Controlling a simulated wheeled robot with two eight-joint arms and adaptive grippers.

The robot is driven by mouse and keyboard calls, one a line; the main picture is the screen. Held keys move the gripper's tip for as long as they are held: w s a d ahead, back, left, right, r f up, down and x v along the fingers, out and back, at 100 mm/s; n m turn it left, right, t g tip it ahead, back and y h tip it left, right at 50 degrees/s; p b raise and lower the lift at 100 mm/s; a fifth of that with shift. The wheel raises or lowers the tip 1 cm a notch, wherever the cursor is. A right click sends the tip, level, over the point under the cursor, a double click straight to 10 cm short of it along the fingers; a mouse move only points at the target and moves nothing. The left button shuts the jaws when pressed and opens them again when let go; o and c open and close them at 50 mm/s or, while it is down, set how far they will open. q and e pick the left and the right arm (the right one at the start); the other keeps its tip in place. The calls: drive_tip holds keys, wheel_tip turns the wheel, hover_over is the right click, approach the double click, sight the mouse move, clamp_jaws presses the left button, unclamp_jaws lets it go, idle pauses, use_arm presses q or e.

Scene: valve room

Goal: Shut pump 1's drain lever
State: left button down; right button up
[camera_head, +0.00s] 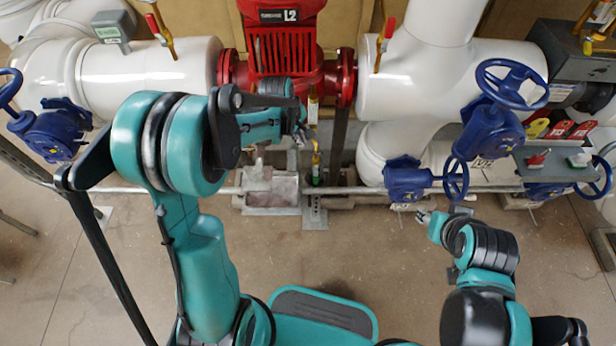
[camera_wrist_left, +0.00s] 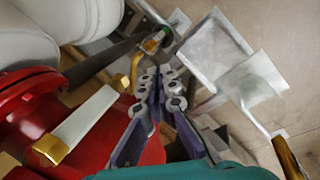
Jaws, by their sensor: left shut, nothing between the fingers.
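A red pump (camera_head: 288,45) stands at the top middle of the head view. Below it is a small drain fitting (camera_head: 316,170) with a green lower part and a yellow bent piece (camera_head: 314,142), which looks like the lever. In the left wrist view the yellow piece (camera_wrist_left: 135,66) lies just beyond my left fingertips, beside an orange and green end (camera_wrist_left: 152,42). My left gripper (camera_head: 303,133) is shut and empty, close to the yellow piece; contact cannot be told. Its fingers (camera_wrist_left: 158,82) show in the wrist view. My right gripper (camera_head: 424,216) is away at the lower right.
A pale sleeve with brass ends (camera_wrist_left: 85,125) lies close left of my left fingers. White pipes (camera_head: 135,68) flank the pump. Blue handwheels (camera_head: 512,84) stand at the right. A thin rail (camera_head: 350,190) crosses below the fitting. The floor in front is mostly clear.

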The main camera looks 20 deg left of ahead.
use_arm(q)
drive_tip(key=w+a+f+n+g, duration=0.1)
drive_tip(key=w+f+n, duration=0.3)
drive_tip(key=f, duration=0.7)
drive_tip(key=n+g+h, duration=0.1)
drive_tip(key=n, duration=0.2)
approach(316, 175)
drive_tip(key=s+a, duration=0.2)
drive_tip(key=a, duration=0.1)
drive_tip(key=shift+w+a+f+p, duration=0.1)
drive_tip(key=shift+w+f+p, duration=0.15)
drive_tip(key=shift+f+p, duration=0.2)
drive_tip(key=shift+f, duration=0.15)
drive_tip(key=b+x, duration=0.4)
drive_tip(key=x, duration=0.5)
drive_tip(key=shift+d+f, duration=0.25)
drive_tip(key=shift+f, duration=0.1)
drive_tip(key=shift+a, duration=0.15)
